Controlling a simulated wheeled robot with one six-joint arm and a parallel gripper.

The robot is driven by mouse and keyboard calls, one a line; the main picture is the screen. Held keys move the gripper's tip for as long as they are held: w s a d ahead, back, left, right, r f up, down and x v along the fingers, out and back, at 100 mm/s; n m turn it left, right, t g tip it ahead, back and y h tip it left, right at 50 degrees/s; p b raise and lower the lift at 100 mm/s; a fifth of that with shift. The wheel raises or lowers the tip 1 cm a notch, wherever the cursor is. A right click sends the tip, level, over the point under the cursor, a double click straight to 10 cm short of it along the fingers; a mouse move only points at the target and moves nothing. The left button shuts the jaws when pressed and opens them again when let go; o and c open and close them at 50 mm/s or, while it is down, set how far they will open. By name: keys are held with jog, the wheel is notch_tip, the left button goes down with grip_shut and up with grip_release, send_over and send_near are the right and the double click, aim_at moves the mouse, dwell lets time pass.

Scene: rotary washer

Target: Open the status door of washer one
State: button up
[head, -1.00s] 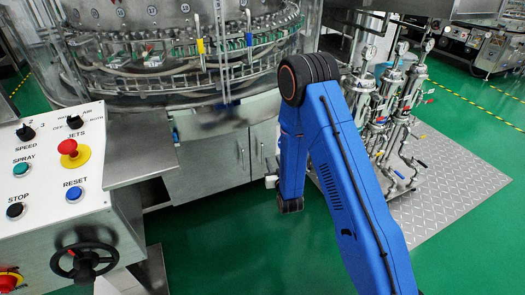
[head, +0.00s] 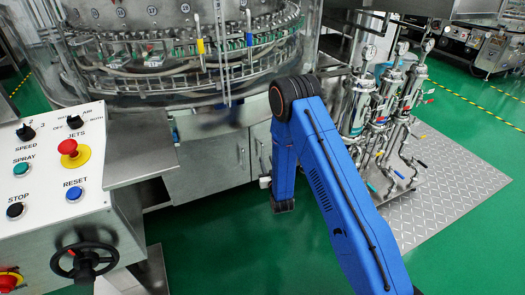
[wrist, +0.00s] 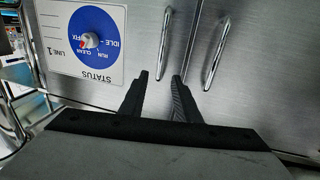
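The status door (wrist: 115,85) is a brushed steel door at the left of the wrist view. It bears a white plate with a blue status dial (wrist: 95,38), whose lettering appears upside down. Its slim metal handle (wrist: 164,43) stands near the door seam and looks shut. My gripper (wrist: 160,75) is open, its two black fingers apart and pointing at the door near the handle's lower end in the picture. Nothing is visibly held. I cannot tell whether a finger touches the handle. In the head view the steel doors (head: 208,168) show under the washer (head: 180,45); my arm hides part of them.
A second door with its own handle (wrist: 216,54) is at the right of the wrist view. In the head view, a control panel (head: 45,170) with a handwheel (head: 85,262) stands at left. Pipes and valves (head: 375,115) stand at right on a metal plate. Green floor is clear in front.

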jog(key=w, duration=0.3)
jog(key=w+a, duration=0.1)
jog(key=w, duration=0.5)
jog(key=shift+w+a, duration=0.25)
grip_shut()
